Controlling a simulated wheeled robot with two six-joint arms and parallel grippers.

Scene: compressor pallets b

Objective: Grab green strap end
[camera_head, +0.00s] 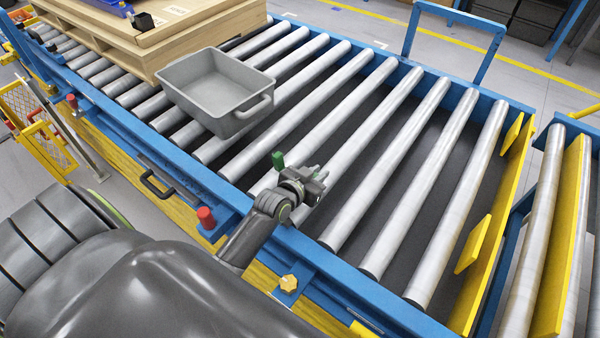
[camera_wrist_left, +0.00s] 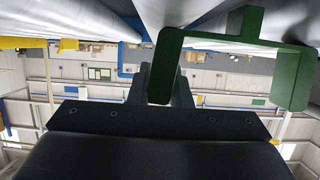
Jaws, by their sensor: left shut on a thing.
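The green strap end (camera_head: 278,159) shows as a small green piece beside my left gripper (camera_head: 314,176), above the rollers. In the left wrist view it is a dark green bracket-like piece (camera_wrist_left: 245,42) with two downward legs and a short upper stub. Its left leg sits between the two fingers of my left gripper (camera_wrist_left: 163,82), which is shut on it. The right leg hangs free to the right of the fingers. No strap can be made out. My right gripper is not in view.
A grey tote (camera_head: 215,84) stands on the roller conveyor, next to a wooden pallet (camera_head: 130,60) at upper left. The blue conveyor rail (camera_head: 340,270) runs beneath my left arm. A red button (camera_head: 206,217) is on the near side. Rollers right of the gripper are bare.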

